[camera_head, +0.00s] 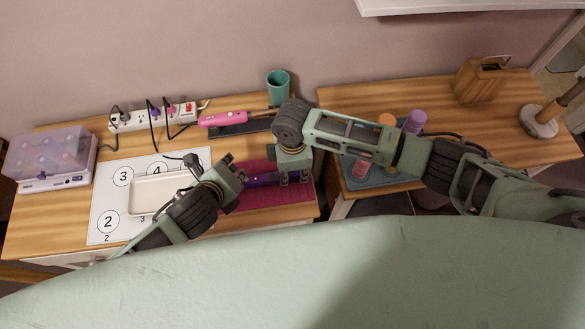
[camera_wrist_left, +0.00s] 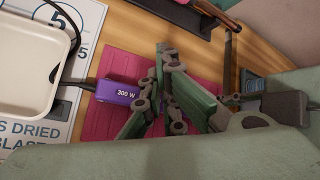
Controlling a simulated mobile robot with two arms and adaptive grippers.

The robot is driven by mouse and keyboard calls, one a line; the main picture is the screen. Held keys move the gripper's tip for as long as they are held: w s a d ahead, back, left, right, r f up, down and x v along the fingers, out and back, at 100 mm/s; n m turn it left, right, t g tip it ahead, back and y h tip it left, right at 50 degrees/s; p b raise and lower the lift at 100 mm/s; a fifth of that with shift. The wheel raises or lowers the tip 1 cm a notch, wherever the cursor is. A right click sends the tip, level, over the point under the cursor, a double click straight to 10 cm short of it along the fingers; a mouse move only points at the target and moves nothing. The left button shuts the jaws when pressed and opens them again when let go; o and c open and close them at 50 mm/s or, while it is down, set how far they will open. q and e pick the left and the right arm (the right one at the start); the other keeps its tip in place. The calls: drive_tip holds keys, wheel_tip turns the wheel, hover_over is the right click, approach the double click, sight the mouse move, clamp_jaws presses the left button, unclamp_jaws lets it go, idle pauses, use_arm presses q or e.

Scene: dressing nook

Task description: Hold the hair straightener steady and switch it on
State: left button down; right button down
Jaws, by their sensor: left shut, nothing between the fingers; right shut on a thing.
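The purple hair straightener (camera_head: 262,179) lies over the magenta mat (camera_head: 262,202). In the left wrist view, its purple end (camera_wrist_left: 118,93) carries a "300 W" label and a dark cord. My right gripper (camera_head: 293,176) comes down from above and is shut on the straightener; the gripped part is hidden. My left gripper (camera_head: 236,176) is shut and empty, close beside the straightener's left end. In the left wrist view, its fingers (camera_wrist_left: 160,85) cover part of the straightener, so I cannot tell whether they touch it. The switch is not distinguishable.
A white tray (camera_head: 148,205) sits on a numbered sheet (camera_head: 104,217) at left. Behind are a power strip (camera_head: 140,118) with plugs, a pink styling tool (camera_head: 222,118) and a teal cup (camera_head: 278,82). A lidded box (camera_head: 50,160) stands far left. Bottles and a wooden block (camera_head: 478,83) are right.

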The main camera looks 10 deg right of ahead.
use_arm(q)
wheel_tip(320, 180, up, 5)
drive_tip(key=shift+f, duration=0.1)
idle(0.3)
use_arm(e)
drive_tip(key=c, duration=1.4)
unclamp_jaws()
